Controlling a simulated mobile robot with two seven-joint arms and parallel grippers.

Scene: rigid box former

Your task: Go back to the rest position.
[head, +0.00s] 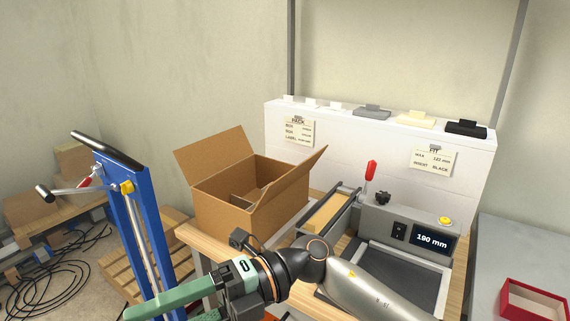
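One of my arms comes in from the lower right, with a pale link and a dark wrist joint. By the side it enters from, I take it for my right arm. Its green and dark gripper (165,303) points to the lower left, in front of the table and below the open cardboard box. My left gripper is not in view.
The open cardboard box (235,215) stands on the wooden table (196,238). Right of it is a machine with a red-handled lever (370,171) and a "190 mm" display (431,240). A blue post (150,220) stands left. A red tray (532,300) lies far right.

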